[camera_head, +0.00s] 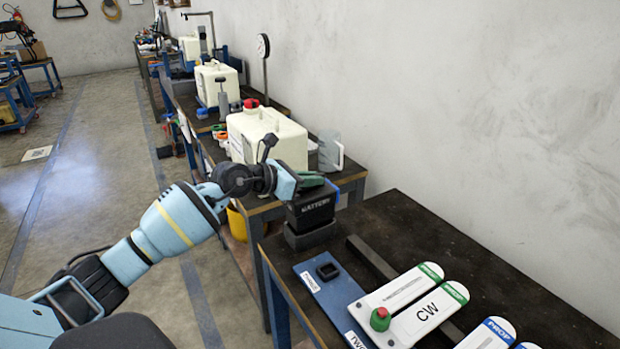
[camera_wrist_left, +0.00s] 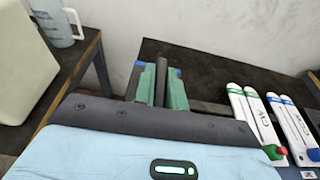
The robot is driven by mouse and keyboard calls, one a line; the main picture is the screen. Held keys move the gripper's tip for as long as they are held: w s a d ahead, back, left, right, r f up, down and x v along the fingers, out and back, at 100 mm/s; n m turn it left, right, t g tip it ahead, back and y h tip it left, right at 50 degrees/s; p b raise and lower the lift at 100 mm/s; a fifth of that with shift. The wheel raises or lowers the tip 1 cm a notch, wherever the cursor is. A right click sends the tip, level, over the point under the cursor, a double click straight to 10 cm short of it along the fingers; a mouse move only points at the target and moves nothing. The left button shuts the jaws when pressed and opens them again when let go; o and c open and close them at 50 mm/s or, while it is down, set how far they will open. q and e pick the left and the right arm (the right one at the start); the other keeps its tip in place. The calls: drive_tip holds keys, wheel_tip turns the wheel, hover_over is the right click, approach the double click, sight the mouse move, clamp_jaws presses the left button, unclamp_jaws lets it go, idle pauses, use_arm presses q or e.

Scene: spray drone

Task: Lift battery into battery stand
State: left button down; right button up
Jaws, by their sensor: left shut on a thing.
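The black battery (camera_head: 312,210), with white lettering on its side, is upright at the near table's far left corner. My left gripper (camera_head: 311,182) comes from the left and is shut on the top of the battery. The dark grey battery stand (camera_head: 311,236) is directly under the battery. I cannot tell whether the battery rests fully in it or sits slightly above. My right gripper is not in view.
A blue plate (camera_head: 330,298) with a small black square socket (camera_head: 327,271) lies in front of the stand. White propeller cases (camera_head: 425,312) and a red-and-green knob (camera_head: 380,318) are at right. A white tank (camera_head: 267,137) and clear jug (camera_head: 330,152) stand on the table behind.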

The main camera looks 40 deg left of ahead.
sight(310, 198)
use_arm(q)
drive_tip(key=shift+f, duration=0.2)
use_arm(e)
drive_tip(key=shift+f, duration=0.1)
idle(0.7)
use_arm(q)
drive_tip(key=shift+f+b, duration=1.4)
drive_tip(key=shift+f, duration=1.15)
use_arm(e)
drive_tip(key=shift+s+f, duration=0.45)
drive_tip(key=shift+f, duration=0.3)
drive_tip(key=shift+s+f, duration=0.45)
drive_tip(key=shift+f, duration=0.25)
use_arm(q)
drive_tip(key=c, duration=1.4)
unclamp_jaws()
drive_tip(key=shift+o, duration=0.2)
drive_tip(key=shift+f, duration=0.4)
drive_tip(key=v, duration=0.8)
drive_tip(key=shift+r, duration=0.25)
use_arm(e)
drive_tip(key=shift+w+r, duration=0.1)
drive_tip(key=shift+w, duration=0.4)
use_arm(q)
drive_tip(key=shift+d, duration=0.1)
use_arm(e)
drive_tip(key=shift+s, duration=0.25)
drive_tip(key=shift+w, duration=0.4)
